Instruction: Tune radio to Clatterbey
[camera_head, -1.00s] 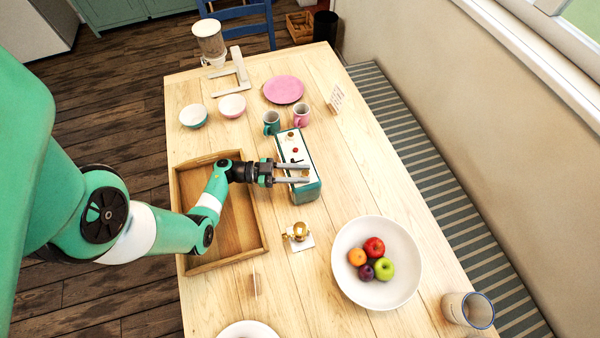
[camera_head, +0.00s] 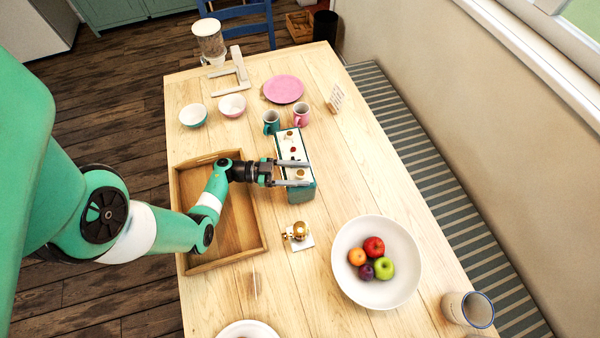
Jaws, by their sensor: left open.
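The radio (camera_head: 303,190) is a teal box with a pale top face, standing near the middle of the wooden table. Its top carries a red button (camera_head: 293,149) and brassy knobs, one at the far end (camera_head: 290,134) and one at the near end (camera_head: 300,174). My left gripper (camera_head: 308,174) is open, with its two fingers over the near end of the radio, on either side of the near knob. I cannot tell whether the fingers touch the knob. The station markings are too small to read. My right gripper is not in view.
A wooden tray (camera_head: 262,237) lies under my left arm. A brass object (camera_head: 298,231) on a white base stands in front of the radio. A teal mug (camera_head: 271,123) and pink mug (camera_head: 301,115) stand close behind. A white fruit bowl (camera_head: 345,285) is at right front.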

